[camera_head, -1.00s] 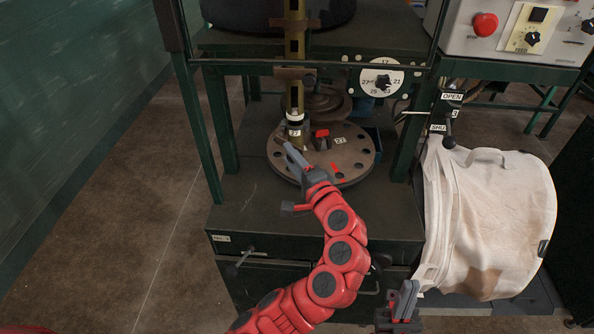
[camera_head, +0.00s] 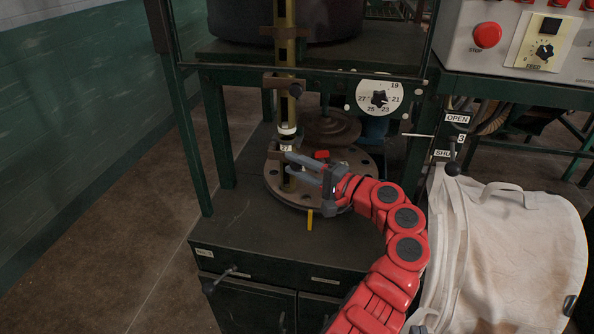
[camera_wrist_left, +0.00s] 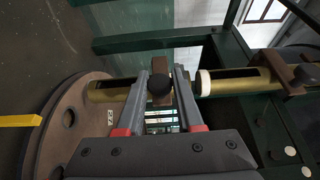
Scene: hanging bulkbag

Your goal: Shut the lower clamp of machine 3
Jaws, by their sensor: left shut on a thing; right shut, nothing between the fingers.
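A brass column (camera_head: 284,60) stands above a round brown plate with holes (camera_head: 290,195). A small brown clamp block (camera_head: 274,150) sits low on the column, below its white ring (camera_head: 287,129). My left gripper (camera_head: 288,165) reaches it from the right. In the left wrist view, the fingers (camera_wrist_left: 159,85) are on both sides of a dark round knob (camera_wrist_left: 159,84) in front of the brown block (camera_wrist_left: 161,65), and shut on it. The fingers partly hide the clamp, so its latch state is unclear. Only the tip of my right gripper (camera_head: 417,329) shows at the bottom edge.
A brown bracket (camera_head: 283,82) is higher on the column. A numbered dial (camera_head: 379,98) and a lever with OPEN and SHUT labels (camera_head: 453,165) are to the right. A pale bag (camera_head: 510,250) stands right of my arm. A cabinet handle (camera_head: 220,278) sticks out at the front.

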